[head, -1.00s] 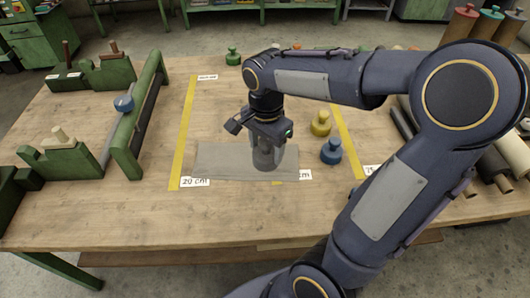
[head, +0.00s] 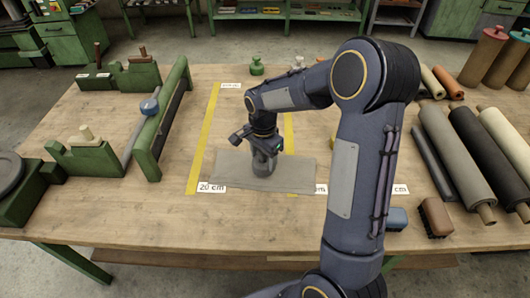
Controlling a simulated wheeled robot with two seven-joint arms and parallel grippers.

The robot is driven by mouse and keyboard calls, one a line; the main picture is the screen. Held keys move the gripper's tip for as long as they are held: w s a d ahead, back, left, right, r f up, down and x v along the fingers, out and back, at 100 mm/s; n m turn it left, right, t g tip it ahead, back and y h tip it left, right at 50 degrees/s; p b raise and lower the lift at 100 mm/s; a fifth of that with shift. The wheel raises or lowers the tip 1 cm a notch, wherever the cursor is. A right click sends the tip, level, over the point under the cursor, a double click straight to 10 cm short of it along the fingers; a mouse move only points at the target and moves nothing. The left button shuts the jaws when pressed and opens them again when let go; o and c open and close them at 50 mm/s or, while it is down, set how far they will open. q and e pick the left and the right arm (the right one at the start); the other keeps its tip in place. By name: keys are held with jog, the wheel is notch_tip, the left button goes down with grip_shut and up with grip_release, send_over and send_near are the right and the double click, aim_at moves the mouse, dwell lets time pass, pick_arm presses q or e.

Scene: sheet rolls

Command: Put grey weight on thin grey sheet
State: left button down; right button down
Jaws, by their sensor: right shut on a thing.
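The thin grey sheet (head: 230,169) lies flat on the table across the lower ends of the yellow strips. The grey weight (head: 264,168) is upright over the middle of the sheet, and its base appears to touch it. My right gripper (head: 264,147) is shut on the top of the grey weight, pointing down, and hides its upper part. My left gripper is not in view.
A green frame (head: 150,150) with a blue knob stands left of the sheet. Rolls (head: 455,160) lie at the right. A blue block (head: 396,218) and a brown brush (head: 436,217) lie front right. A green weight (head: 257,66) stands at the back.

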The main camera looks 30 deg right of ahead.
aim_at(263, 161)
jog(key=shift+f, duration=0.8)
jog(key=shift+s+a+f+b, duration=0.1)
jog(key=shift+s+f+b, duration=0.15)
jog(key=shift+f+b, duration=0.4)
jog(key=c, duration=0.8)
grip_release()
jog(key=shift+f, duration=0.15)
jog(key=shift+c, duration=0.2)
jog(key=o, duration=0.4)
jog(key=shift+w, duration=0.2)
